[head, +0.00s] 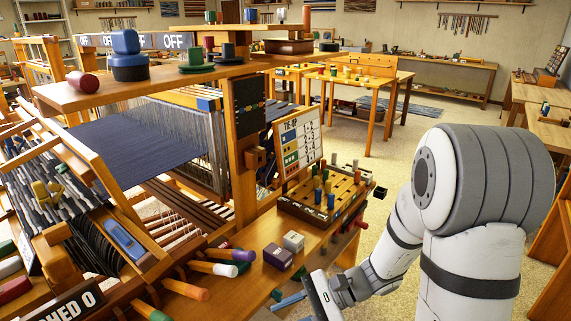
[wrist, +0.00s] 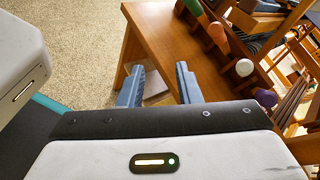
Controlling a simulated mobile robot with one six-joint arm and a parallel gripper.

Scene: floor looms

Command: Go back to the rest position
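My gripper (wrist: 160,75) is open in the wrist view, with its two blue-grey fingers apart. I see nothing held between them. In the head view my gripper (head: 284,299) is low in the picture, at the front edge of the loom's wooden side bench (head: 240,300). The white and grey arm comes down to it from the right. Part of the fingers is hidden or cut by the lower picture edge in the head view.
The loom (head: 140,140) with dark blue cloth fills the left. Pegs with coloured ends (head: 185,289) stick out near the gripper. A purple box (head: 278,256), a white box (head: 293,241) and a peg board (head: 325,195) stand on the bench. Open floor (head: 350,165) lies behind.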

